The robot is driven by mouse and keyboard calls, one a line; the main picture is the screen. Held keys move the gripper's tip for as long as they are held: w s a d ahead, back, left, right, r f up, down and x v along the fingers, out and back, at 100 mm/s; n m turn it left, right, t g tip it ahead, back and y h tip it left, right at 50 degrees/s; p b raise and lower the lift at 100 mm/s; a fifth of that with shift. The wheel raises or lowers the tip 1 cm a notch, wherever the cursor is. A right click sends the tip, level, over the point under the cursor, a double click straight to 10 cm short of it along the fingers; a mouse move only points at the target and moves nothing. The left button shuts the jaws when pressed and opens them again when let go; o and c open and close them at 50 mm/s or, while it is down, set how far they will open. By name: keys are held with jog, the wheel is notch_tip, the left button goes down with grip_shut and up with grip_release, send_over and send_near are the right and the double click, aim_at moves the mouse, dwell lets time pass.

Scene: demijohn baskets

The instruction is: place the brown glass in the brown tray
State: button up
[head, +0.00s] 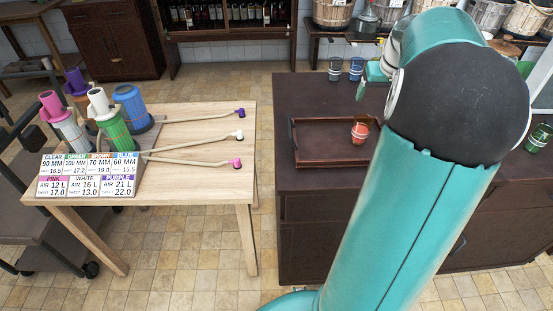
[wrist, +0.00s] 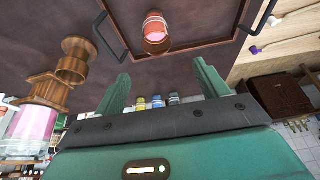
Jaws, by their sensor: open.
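The brown glass (head: 360,132), with a reddish-brown band, stands in the brown tray (head: 330,163), near its right side in the head view. My arm stands just right of the tray there. In the wrist view the glass (wrist: 155,28) is inside the tray (wrist: 205,42), apart from its walls. My gripper (wrist: 162,72) is open with nothing between its fingers, apart from the glass. In the head view my gripper (head: 371,78) is partly hidden by my arm, above the dark counter behind the tray.
A green glass (head: 539,137) stands at the right. A light wood table (head: 190,185) at the left holds coloured cylinders and a label board (head: 87,174). Tiled floor separates it from the counter.

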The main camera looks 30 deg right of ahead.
jog(key=w+a+r+n, duration=0.1)
jog(key=a+r, duration=0.1)
jog(key=a, duration=1)
jog(key=w+a+r+n, duration=0.2)
jog(key=a, duration=1)
jog(key=s+a+f+n+t+y, duration=0.1)
jog(key=s+a+f, duration=0.1)
jog(key=s+a, duration=0.4)
jog(key=s+a+f+n+y, duration=0.1)
jog(key=s+a, duration=0.6)
jog(key=a, duration=0.8)
jog(key=shift+a+f+n+t, duration=0.2)
jog(key=shift+f+n+t, duration=0.25)
jog(key=shift+f, duration=0.3)
jog(key=c, duration=0.8)
jog(key=shift+d, duration=0.15)
